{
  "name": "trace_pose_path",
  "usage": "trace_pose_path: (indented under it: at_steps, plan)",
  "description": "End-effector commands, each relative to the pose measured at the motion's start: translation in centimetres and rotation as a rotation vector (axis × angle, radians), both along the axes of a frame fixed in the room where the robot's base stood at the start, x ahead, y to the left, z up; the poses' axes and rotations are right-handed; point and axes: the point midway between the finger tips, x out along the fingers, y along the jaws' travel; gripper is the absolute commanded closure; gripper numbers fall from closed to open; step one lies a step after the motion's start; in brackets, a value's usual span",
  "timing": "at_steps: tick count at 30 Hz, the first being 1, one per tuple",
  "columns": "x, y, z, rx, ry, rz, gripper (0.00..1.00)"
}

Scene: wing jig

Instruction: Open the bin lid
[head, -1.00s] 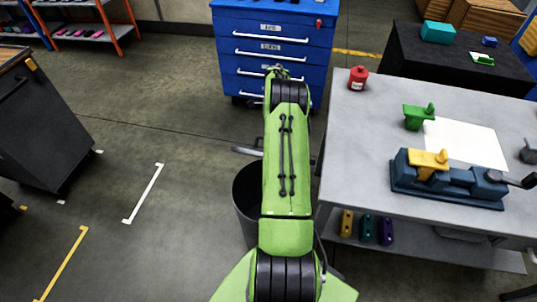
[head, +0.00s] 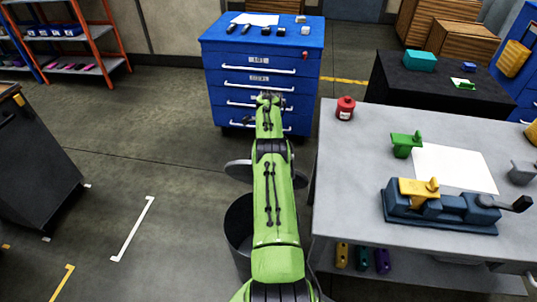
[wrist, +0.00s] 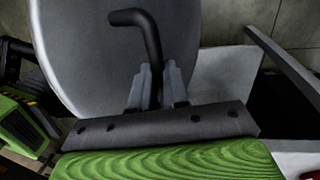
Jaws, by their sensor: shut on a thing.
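The bin (head: 239,238) is a dark round can left of the workbench, partly hidden behind my green arm in the head view. Its rim and dark inside show on the left. The grey round lid (head: 238,170) shows beyond the rim, apart from its near side, with the arm across its middle. In the wrist view the lid (wrist: 85,55) is a large grey disc with a bent dark handle (wrist: 150,38). My gripper (wrist: 158,78) is shut on this handle. The gripper is not clearly seen in the head view.
A grey workbench (head: 345,175) with a blue vise (head: 440,208) and a red bottle (head: 345,108) stands close on the right. A blue drawer cabinet (head: 262,62) is ahead. A dark cabinet (head: 35,165) is at left. Floor between it and the bin is clear.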

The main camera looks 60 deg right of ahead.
Motion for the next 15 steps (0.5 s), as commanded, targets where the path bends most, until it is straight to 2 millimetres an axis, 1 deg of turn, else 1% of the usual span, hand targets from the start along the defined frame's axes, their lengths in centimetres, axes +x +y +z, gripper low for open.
trace_pose_path:
  at_steps: [1,5,6,8,9,10,15]
  plan:
    - [-0.09,0.21,-0.76,0.008,0.006,0.008,1.0]
    - [-0.08,0.25,-0.79,0.01,0.006,0.008,1.0]
    - [-0.07,0.25,-0.78,0.01,0.006,0.007,0.79]
    - [-0.07,0.24,-0.74,0.009,0.006,0.006,0.7]
    - [-0.06,0.24,-0.7,0.009,0.006,0.006,0.64]
    - [-0.06,0.23,-0.67,0.009,0.005,0.006,0.6]
    - [-0.03,0.19,-0.47,0.007,0.004,0.004,0.6]
